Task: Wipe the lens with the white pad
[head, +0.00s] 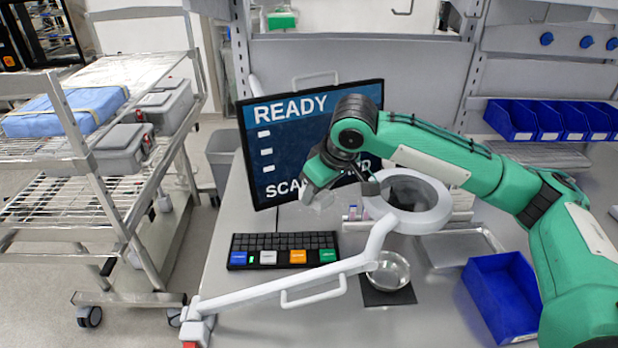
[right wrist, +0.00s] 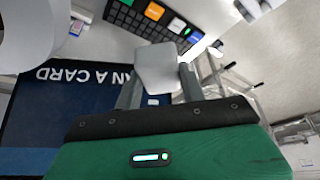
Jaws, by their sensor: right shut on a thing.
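The magnifier lamp has a white ring (head: 436,211) around its round lens (head: 408,188), on a long white arm (head: 275,277). My right gripper (head: 318,190) is in front of the screen, just left of the ring and apart from it. In the right wrist view, my right gripper (right wrist: 160,92) is shut on a white pad (right wrist: 157,66), held between the two grey fingers. The pad shows only faintly in the head view. Part of the white ring (right wrist: 22,30) shows at the upper left of the wrist view. My left gripper is out of view.
A screen (head: 262,160) reading READY stands behind my gripper. A keyboard (head: 283,249) with coloured keys lies below it. A metal bowl (head: 390,272) on a dark mat, a metal tray (head: 460,247) and a blue bin (head: 502,298) stand on the bench. A wire cart (head: 75,205) is at left.

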